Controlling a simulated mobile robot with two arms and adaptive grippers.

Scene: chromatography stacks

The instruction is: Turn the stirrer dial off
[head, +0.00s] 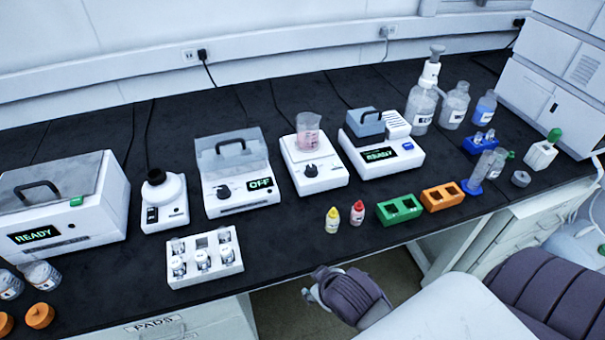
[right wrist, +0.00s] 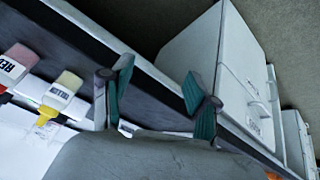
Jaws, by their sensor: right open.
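The stirrer (head: 322,180) is a white box near the middle of the bench in the head view. A beaker (head: 308,132) with a little pink liquid stands on its top. Its black dial (head: 311,170) is on the sloped front; its pointer setting is too small to read. My right gripper (right wrist: 157,78) shows in the right wrist view with its two teal-padded fingers apart and nothing between them. The stirrer dial is not visible in that view. I cannot make out my left gripper in either view.
Yellow (head: 332,220) and red (head: 357,213) dropper bottles stand in front of the stirrer, beside a green rack (head: 399,209) and an orange rack (head: 442,197). A lidded device (head: 232,172) reading OFF stands left. A READY device (head: 381,150) stands right.

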